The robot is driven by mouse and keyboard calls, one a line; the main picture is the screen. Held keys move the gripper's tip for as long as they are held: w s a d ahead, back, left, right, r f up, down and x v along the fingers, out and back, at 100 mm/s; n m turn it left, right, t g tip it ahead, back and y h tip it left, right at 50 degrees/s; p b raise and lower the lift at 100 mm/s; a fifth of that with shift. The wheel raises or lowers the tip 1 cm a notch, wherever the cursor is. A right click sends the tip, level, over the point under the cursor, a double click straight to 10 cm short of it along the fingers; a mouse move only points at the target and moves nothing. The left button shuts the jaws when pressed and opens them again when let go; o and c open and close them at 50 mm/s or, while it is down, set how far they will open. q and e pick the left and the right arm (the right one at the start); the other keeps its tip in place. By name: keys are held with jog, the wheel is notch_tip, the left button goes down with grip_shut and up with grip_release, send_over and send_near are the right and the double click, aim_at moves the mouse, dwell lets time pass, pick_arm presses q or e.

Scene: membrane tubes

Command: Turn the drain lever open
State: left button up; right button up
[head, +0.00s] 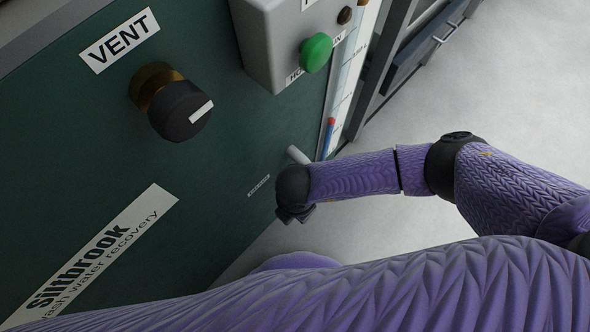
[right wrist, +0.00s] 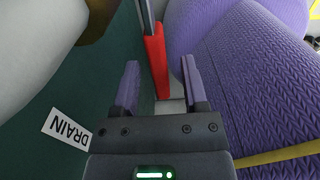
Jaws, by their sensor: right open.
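The drain lever (right wrist: 157,66) shows in the right wrist view as a red grip on a grey metal stem. It runs down the picture between the two fingers of my right gripper (right wrist: 160,64). The gripper is open, with a gap visible on both sides of the red grip. I see no contact, and I cannot tell how deep the grip sits between the fingers. A white DRAIN label (right wrist: 67,128) is on the green panel at the left. In the head view the lever is hidden near the dark end of my right arm. My left gripper is not in view.
The green panel (head: 225,130) carries a black VENT knob (head: 180,111) on a brass fitting. A grey box (head: 268,45) with a green button (head: 316,53) is above. A pale pipe end (head: 298,155) sticks out by my right wrist. Open grey floor (head: 480,110) lies right.

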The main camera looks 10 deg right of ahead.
grip_shut()
jog(key=shift+r, duration=0.1)
dwell(1.2)
